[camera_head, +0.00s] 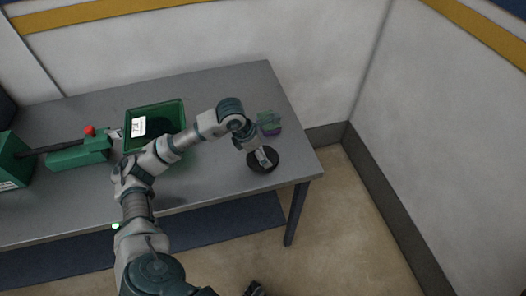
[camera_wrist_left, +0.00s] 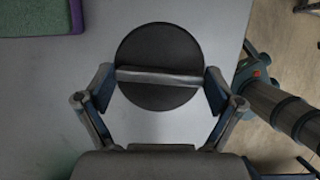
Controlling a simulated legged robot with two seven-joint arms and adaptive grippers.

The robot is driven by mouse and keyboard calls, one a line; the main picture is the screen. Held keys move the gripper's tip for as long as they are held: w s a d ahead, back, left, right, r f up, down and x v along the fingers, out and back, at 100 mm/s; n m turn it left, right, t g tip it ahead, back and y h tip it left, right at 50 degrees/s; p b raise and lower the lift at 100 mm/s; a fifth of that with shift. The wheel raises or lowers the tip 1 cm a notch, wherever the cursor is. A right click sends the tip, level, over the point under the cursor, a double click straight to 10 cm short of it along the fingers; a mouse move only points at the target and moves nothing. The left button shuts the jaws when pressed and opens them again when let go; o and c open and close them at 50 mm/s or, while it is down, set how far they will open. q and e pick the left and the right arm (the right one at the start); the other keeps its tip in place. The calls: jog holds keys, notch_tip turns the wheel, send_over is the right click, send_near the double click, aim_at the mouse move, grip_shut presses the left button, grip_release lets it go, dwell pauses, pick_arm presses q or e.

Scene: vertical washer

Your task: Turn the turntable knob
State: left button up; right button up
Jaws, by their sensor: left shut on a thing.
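The turntable (camera_head: 257,166) is a dark round disc lying on the grey table near its right front corner. In the left wrist view, a pale metal bar, the knob (camera_wrist_left: 160,77), runs straight across the disc (camera_wrist_left: 160,45). My left gripper (camera_head: 262,156) reaches down over the disc from above. In the left wrist view its two fingers (camera_wrist_left: 160,80) are at the two ends of the bar, shut on it. In the head view the gripper covers part of the disc and the bar.
A small green and purple block (camera_head: 268,123) stands just behind the turntable. A green bin (camera_head: 156,107) with a white label and a green device with a red knob (camera_head: 90,130) stand further left. The table's right edge is close to the turntable; a wall is beyond.

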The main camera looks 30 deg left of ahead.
pick_arm(q)
jog(key=m+g+h, duration=0.1)
jog(key=m, duration=0.2)
jog(key=shift+a+m, duration=0.15)
jog(key=shift+m, duration=0.15)
jog(key=shift+w+r+m+g+h, duration=0.1)
jog(key=shift+m+g+h, duration=0.4)
jog(key=shift+m, duration=1.4)
jog(key=o, duration=0.8)
jog(key=shift+a, duration=0.15)
jog(key=v, duration=1.2)
jog(key=shift+w, duration=0.25)
